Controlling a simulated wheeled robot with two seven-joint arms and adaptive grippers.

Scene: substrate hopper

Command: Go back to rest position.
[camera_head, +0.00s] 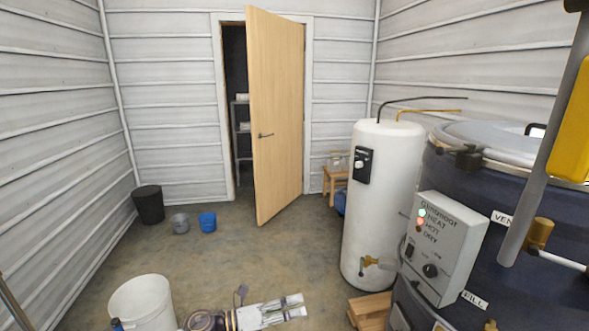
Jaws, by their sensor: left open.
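My left gripper (303,306) is low in the middle of the head view, with its white and grey fingers pointing right. It is open, and nothing shows between its fingers. Bare floor lies around it in the picture. A white bucket (142,303) stands to its left, and my arm's wrist part passes beside the bucket at the bottom edge. My right gripper is not in view.
On the right stand a white cylindrical tank (375,215) and a large dark-blue vessel (540,260) with a grey control box (445,245). A wooden door (276,120) stands partly open at the back. The middle floor is clear.

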